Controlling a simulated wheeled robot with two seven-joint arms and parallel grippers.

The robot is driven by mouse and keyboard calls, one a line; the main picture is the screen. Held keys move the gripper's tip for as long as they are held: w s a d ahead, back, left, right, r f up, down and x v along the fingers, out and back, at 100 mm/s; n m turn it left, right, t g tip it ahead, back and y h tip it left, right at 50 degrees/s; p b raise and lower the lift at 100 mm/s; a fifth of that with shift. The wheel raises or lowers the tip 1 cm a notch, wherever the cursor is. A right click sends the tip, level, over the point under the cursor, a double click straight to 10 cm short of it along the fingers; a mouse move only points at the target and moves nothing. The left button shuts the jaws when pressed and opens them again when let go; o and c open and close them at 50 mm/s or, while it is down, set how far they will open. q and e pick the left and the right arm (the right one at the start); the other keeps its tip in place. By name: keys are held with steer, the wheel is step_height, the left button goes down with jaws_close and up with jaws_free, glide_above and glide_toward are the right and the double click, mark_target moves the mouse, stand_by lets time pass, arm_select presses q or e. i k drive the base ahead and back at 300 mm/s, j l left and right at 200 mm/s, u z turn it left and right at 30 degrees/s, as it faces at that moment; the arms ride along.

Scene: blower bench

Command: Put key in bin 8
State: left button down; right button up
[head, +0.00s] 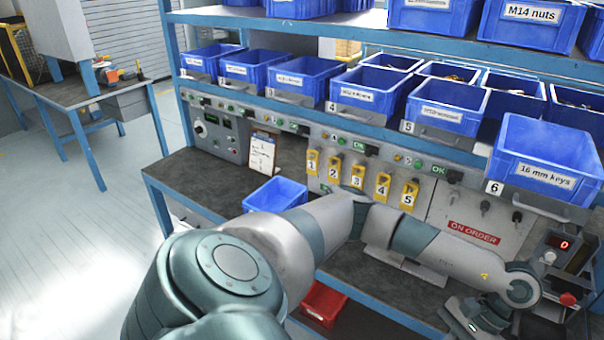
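A blue bin labelled "16 mm keys" (546,175) stands at the right of the middle shelf, near the number 6 plate. It sits forward of the bins behind it. I cannot see into it well enough to make out a key. No bin marked 8 can be read. My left arm reaches across the bench to the lower right. The hand of my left gripper (478,318) is at the bottom edge, beside the red-display box. Its fingers are not clear, so I cannot tell if it holds anything. My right gripper is not in view.
Blue bins numbered 1 to 5 (360,92) line the middle shelf. Yellow numbered tags (356,174) hang on the panel below. A blue tray (275,194) is on the bench, and a red bin (322,303) is lower down. A red-display box (562,258) stands at right.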

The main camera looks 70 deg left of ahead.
mark_target(276, 204)
steer(key=k+j, duration=0.15)
steer(key=j, duration=0.35)
steer(key=k+j, duration=0.1)
steer(key=j, duration=0.4)
steer(key=k+j, duration=0.15)
steer(key=j, duration=0.35)
steer(key=k+j, duration=0.1)
steer(key=j, duration=0.4)
steer(key=k+j, duration=0.15)
steer(key=j, duration=0.35)
steer(key=k+j, duration=0.1)
steer(key=j, duration=0.4)
steer(key=k+j, duration=0.15)
steer(key=j, duration=0.35)
steer(key=k+j+z, duration=0.1)
steer(key=j, duration=0.4)
